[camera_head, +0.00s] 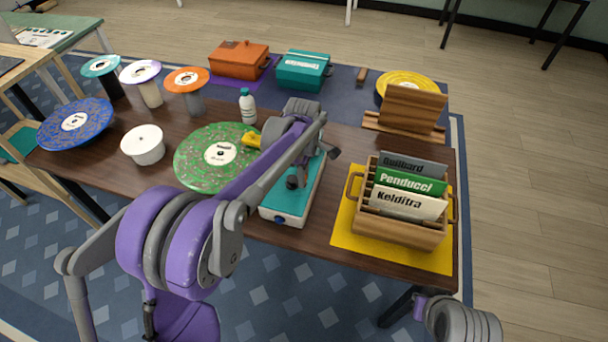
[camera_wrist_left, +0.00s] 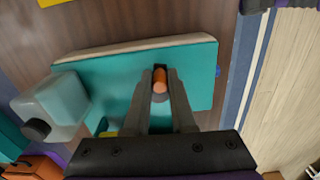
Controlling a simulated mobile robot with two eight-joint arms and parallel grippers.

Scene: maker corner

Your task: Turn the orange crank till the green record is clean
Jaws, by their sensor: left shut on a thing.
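The green speckled record (camera_head: 208,172) with a white label lies flat, left of the teal-topped machine (camera_head: 270,208). A yellow piece (camera_head: 251,140) sits over the record's right edge. The orange crank (camera_wrist_left: 160,84) shows in the left wrist view, upright above the teal top (camera_wrist_left: 105,78). My left gripper (camera_wrist_left: 160,73) is shut on the crank, one finger on each side. In the head view my left arm crosses the machine and hides the crank. The small label print makes the record's cleanness hard to judge. My right gripper is out of view; part of my right arm shows at bottom right.
A wooden record crate (camera_head: 395,232) stands on a yellow mat (camera_head: 345,240) to the right. A white tub (camera_head: 143,148) and blue record (camera_head: 60,130) are left. A wooden stand (camera_head: 412,108) is at back right.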

